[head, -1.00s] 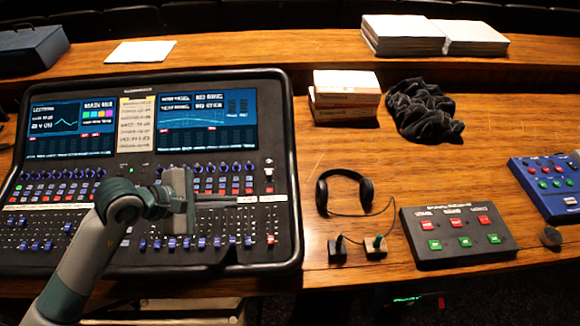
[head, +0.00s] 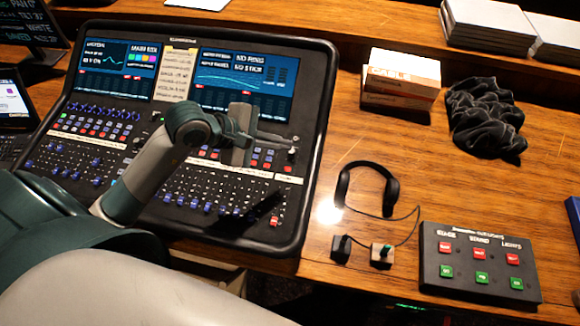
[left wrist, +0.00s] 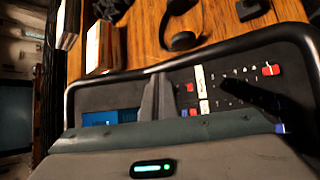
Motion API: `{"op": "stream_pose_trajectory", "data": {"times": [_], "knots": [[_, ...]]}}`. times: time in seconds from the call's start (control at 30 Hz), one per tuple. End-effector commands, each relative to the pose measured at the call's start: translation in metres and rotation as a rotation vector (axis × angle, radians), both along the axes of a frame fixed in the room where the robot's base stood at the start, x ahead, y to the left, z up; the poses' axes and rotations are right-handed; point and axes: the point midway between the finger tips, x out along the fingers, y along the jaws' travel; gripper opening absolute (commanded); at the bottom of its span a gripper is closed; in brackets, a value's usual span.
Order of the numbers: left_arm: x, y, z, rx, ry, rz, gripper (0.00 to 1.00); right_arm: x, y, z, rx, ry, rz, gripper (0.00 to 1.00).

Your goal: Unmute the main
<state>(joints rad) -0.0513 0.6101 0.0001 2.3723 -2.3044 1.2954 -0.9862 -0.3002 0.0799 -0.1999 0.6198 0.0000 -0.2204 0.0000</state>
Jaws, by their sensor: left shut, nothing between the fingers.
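The mixing desk (head: 312,185) lies tilted on the wooden table, with rows of faders, knobs and small lit buttons. A red fader cap (head: 274,221) sits at its lower right; it also shows in the left wrist view (left wrist: 270,70). A small red button (head: 287,168) is in the right-hand column; what seems to be the same button appears right of my fingers in the wrist view (left wrist: 190,87). My left gripper (head: 294,141) is shut and empty, over the desk's right part near the top of that column. I cannot tell whether it touches the panel. My right gripper is not in view.
Headphones (head: 388,190), a switch box with red and green buttons (head: 480,265), cartons (head: 402,75) and a black cloth (head: 485,118) lie right of the desk. Screens (head: 245,80) stand along the desk's back. Bare table lies between the desk and the headphones.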

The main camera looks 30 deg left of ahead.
Motion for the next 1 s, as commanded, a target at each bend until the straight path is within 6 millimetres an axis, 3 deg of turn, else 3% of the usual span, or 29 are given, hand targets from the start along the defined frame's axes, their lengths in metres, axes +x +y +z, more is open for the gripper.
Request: {"op": "stream_pose_trajectory", "data": {"times": [0.37,1.0], "knots": [[0.001,0.000,-0.008,-0.001,0.001,0.001,0.00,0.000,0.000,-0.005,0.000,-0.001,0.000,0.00],[0.007,0.002,-0.077,0.000,-0.001,0.000,0.00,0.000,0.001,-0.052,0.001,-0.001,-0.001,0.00]]}}
